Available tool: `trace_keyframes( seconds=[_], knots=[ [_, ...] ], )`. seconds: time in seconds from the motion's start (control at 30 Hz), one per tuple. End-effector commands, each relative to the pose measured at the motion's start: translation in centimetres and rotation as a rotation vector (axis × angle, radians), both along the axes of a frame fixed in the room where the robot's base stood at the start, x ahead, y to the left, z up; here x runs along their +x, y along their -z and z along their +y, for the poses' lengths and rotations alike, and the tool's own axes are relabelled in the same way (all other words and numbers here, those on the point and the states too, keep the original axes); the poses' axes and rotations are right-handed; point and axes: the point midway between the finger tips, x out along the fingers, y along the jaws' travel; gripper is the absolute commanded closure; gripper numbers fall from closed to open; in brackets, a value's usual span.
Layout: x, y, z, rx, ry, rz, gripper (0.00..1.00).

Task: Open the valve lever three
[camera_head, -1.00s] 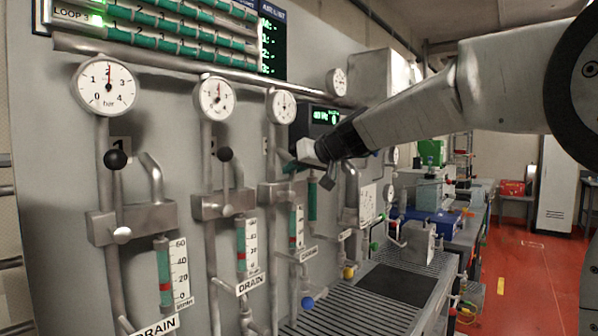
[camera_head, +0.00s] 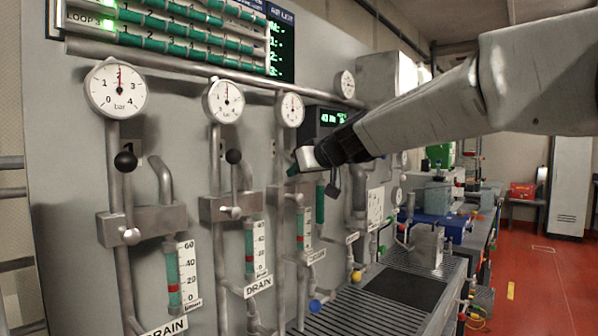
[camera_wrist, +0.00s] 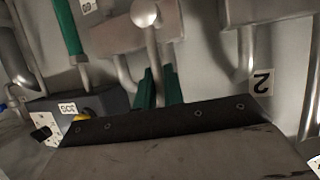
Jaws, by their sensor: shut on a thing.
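My gripper (camera_head: 293,169) reaches in from the right, in front of the third column of the panel. Its green fingertips (camera_wrist: 157,88) are shut around the metal rod of valve lever three (camera_wrist: 153,52) in the wrist view. That lever's end is hidden between the fingers and behind the gripper housing. The silver knob (camera_wrist: 144,12) of this valve shows on its body (camera_wrist: 110,36). In the head view the third valve body (camera_head: 283,193) sits just below my gripper.
Levers one (camera_head: 125,161) and two (camera_head: 233,157) stand upright with black knobs to the left. The third gauge (camera_head: 291,110) is above my gripper. A dark display box (camera_head: 322,120) is close behind it. A number 2 plate (camera_wrist: 262,81) shows upside down in the wrist view.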

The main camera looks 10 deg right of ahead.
Motion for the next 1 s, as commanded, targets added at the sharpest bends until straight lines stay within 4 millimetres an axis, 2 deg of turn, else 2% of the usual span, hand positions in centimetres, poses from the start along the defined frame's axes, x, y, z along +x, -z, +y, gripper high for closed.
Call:
trace_keyframes(
  seconds=[0.03,0.1,0.47,0.8,1.0],
  knots=[
    [0.0,0.3,0.1,-0.002,-0.003,0.006,0.84],
    [0.0,0.3,0.1,-0.002,-0.003,0.005,0.69],
    [-0.5,-0.2,-0.3,0.0,0.0,0.001,0.69],
    [-5.1,-2.2,-2.4,-0.002,0.0,0.001,0.69],
    [-6.5,-2.7,-3.0,-0.001,-0.002,0.004,0.69]
  ],
)
